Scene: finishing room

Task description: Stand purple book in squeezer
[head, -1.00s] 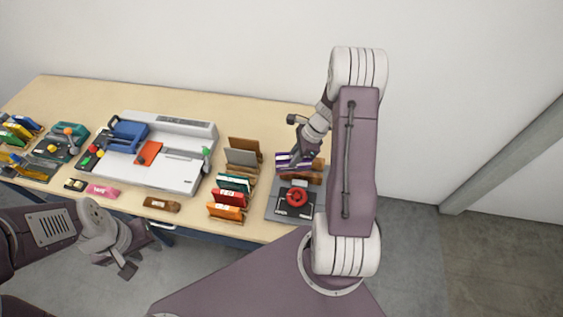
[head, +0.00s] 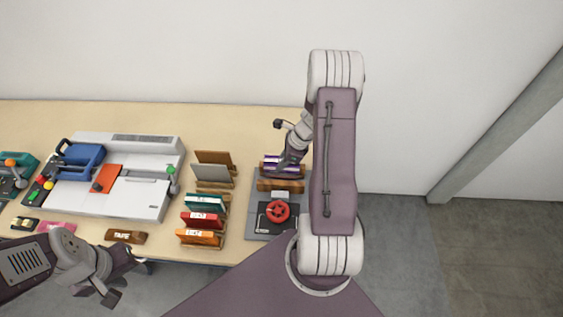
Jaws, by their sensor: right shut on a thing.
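The purple book (head: 270,165) is a purple block with white bands at the squeezer, at the table's right end. The squeezer (head: 257,226) has a grey base, a red handwheel (head: 277,211) and wooden jaws (head: 281,185). My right gripper (head: 286,168) comes down from above and is shut on the purple book, partly hiding it. The book appears to lie between the wooden jaws; whether it touches the base is hidden. My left gripper (head: 113,297) hangs empty in front of the table at lower left, away from the squeezer; its jaw opening is unclear.
Left of the squeezer stands a rack of books, with teal (head: 205,203), red (head: 203,220) and orange (head: 200,238) ones. A white machine (head: 130,200) with a blue handle stands further left. A brown block (head: 126,236) lies near the front edge. Bare tabletop lies behind the rack.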

